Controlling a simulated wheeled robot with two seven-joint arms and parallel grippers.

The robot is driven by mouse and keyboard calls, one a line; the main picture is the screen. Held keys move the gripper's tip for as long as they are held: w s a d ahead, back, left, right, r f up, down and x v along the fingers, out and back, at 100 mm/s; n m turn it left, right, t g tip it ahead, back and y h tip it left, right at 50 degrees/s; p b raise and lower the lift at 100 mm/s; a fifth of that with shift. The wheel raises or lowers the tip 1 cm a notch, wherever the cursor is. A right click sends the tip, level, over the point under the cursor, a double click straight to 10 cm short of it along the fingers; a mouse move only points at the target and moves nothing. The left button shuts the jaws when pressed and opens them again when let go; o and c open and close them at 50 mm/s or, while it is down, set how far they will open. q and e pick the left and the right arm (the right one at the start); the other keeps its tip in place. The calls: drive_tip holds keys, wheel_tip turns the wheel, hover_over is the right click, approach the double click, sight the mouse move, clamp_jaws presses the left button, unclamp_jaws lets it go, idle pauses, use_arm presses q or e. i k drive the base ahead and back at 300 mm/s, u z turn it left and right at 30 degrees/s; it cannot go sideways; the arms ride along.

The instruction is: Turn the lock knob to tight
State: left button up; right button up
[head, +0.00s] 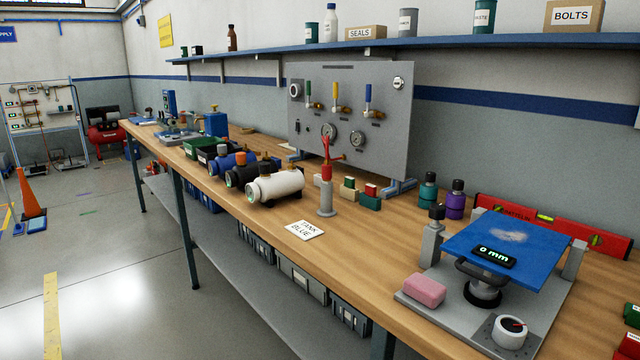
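A white round knob (509,331) with a dark face and a red pointer mark sits on a small grey block at the front right corner of a grey fixture plate (545,340). Any lettering around it is too small to read, so I cannot tell its setting. The fixture carries a tilted blue plate (480,238) with a display reading "0 mm" (495,257). Neither of my grippers is in view.
A pink block (424,290) lies on the fixture's left front. A red level (550,222) and two bottles (455,200) stand behind. A grey gauge panel (350,120), white tank (275,186) and "TANK BLUE" card (304,230) are farther left. Bench (370,260) left of the fixture is clear.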

sight(437, 211)
drive_tip(key=k, duration=0.5)
drive_tip(key=z, duration=1.1)
drive_tip(key=i, duration=0.65)
drive_tip(key=u, duration=0.45)
